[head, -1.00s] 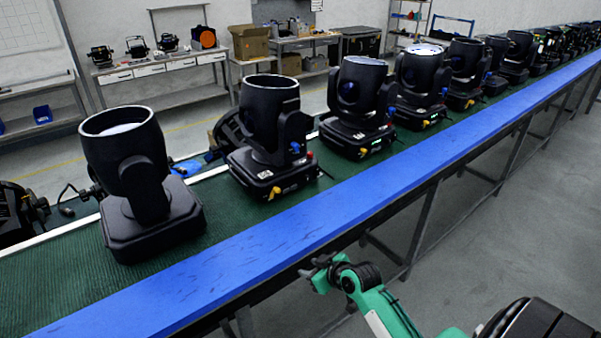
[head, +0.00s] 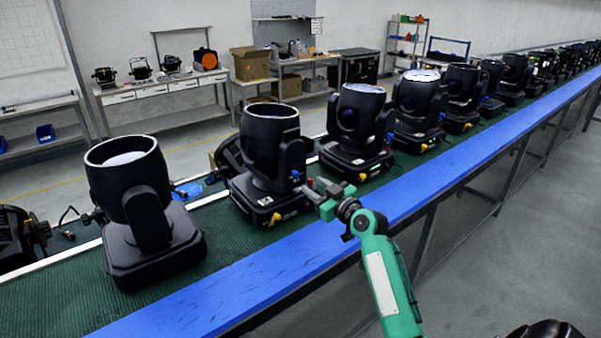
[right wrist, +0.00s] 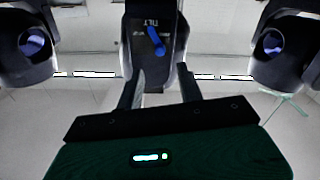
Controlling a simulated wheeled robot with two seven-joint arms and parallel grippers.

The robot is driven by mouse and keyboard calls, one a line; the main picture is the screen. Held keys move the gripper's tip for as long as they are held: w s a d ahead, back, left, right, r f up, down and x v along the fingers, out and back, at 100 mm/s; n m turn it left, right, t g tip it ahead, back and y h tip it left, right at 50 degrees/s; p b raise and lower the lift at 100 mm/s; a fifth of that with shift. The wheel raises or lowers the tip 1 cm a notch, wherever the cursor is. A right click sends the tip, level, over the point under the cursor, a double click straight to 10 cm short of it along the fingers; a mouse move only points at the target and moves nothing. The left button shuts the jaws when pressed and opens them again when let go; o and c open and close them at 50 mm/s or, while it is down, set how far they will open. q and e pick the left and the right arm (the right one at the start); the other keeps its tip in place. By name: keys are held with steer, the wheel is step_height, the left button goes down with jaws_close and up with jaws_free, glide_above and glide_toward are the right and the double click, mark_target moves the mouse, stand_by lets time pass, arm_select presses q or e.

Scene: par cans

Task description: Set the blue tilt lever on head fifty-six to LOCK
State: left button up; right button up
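A black moving head (head: 268,140) stands on the green belt, second from the left. A small blue lever (head: 296,174) is on its yoke arm. My right gripper (head: 312,188) is just right of that yoke arm, close to the lever. In the right wrist view the blue tilt lever (right wrist: 156,42) sits slanted on the black yoke arm, under upside-down lettering. My right gripper's fingers (right wrist: 161,85) stand apart with nothing between them, and the lever is beyond their tips. The head's number cannot be read. My left gripper is out of view.
A similar head (head: 138,210) stands to the left, and another (head: 357,130) to the right, with several more along the line. A blue rail (head: 270,272) edges the belt in front. A yellow knob (head: 276,219) is on the base. Benches stand behind.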

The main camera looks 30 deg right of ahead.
mark_target(297, 175)
steer(key=w, duration=0.2)
steer(key=w+p, duration=0.1)
steer(key=w, duration=0.2)
steer(key=shift+w+a+r+p, duration=0.1)
steer(key=shift+w+a+p, duration=0.15)
steer(key=shift+w+p, duration=0.15)
steer(key=shift+w, duration=0.75)
jaws_close()
